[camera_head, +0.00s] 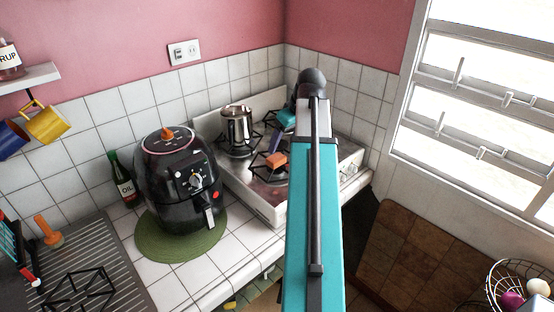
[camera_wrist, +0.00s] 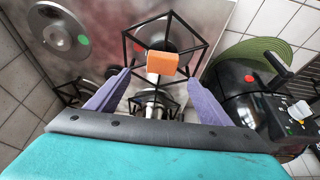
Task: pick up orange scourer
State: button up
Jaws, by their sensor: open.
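The orange scourer (camera_head: 276,160) is a small block on a black burner grate of the stove. In the wrist view the scourer (camera_wrist: 162,62) lies on the grate, ahead of and between the tips of my purple fingers. My gripper (camera_wrist: 157,78) is open and empty, with one finger on either side and a clear gap between them. In the head view my gripper (camera_head: 273,145) shows partly beside my teal arm, close above the scourer. My arm hides the right part of the stove.
A metal pot (camera_head: 238,128) stands on the stove's back left burner. A black air fryer (camera_head: 178,190) stands on a green round mat (camera_head: 160,245) left of the stove. A dark oil bottle (camera_head: 122,180) is behind it. The black grate (camera_wrist: 200,50) bars surround the scourer.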

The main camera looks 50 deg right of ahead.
aim_at(277, 157)
jog(key=shift+p+x, duration=0.45)
jog(key=shift+x, duration=1.25)
jog(key=shift+w+f, duration=0.1)
jog(key=shift+f, duration=0.05)
jog(key=shift+a+p+x, duration=0.25)
jog(key=shift+p+x, duration=0.95)
jog(key=shift+x, duration=0.05)
jog(key=shift+p+x, duration=0.4)
jog(key=shift+x, duration=0.8)
jog(key=c, duration=1.2)
